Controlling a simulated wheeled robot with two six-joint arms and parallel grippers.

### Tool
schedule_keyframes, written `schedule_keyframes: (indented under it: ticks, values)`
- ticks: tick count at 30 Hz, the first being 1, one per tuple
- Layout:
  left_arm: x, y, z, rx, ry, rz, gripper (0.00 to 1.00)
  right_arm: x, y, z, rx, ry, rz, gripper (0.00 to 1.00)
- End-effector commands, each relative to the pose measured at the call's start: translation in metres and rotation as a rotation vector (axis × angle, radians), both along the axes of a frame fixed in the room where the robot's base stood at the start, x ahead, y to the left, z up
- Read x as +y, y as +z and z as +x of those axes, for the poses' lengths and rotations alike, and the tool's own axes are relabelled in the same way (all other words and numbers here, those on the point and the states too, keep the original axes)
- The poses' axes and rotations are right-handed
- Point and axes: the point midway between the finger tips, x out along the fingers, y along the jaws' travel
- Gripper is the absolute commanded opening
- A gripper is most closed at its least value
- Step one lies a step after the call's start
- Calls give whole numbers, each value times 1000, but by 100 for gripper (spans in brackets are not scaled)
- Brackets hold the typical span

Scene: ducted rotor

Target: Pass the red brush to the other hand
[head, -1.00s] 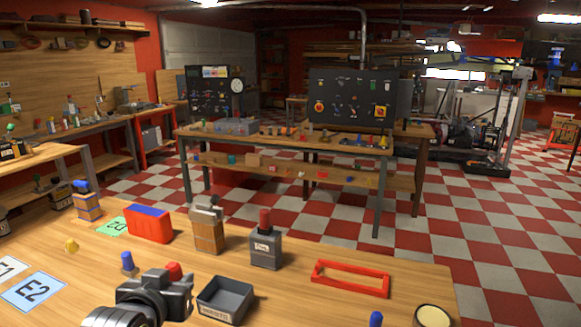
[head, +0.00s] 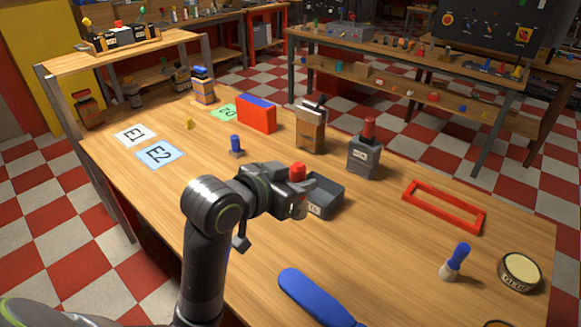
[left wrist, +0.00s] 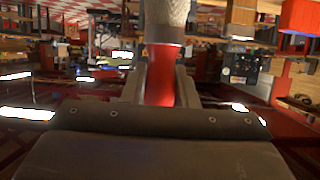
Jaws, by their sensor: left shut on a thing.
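The red brush (head: 297,172) is in my left gripper (head: 292,197), above the wooden table and beside the dark tray. In the head view its red end sticks up above the fingers. In the left wrist view the fingers (left wrist: 160,85) are shut on the red handle (left wrist: 162,75), and the pale bristle end (left wrist: 166,18) points away at the top. The fingers cover part of the handle. My right gripper does not show in either view.
A red frame (head: 472,224), a blue-handled brush (head: 458,256), a round tin (head: 520,272) and a blue flat object (head: 312,298) lie to the right and front. The table between has free room.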

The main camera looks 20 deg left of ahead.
Motion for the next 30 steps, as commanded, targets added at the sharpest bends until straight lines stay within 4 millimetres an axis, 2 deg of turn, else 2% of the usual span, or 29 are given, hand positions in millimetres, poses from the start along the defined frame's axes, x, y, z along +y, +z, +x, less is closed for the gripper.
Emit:
schedule_keyframes:
  ticks: [14, 30]
  values:
    - [-43, -31, -20, 1, -442, 1, 3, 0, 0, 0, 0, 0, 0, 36]
    - [-105, -70, -49, -7, -1058, -3, 3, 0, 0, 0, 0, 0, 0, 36]
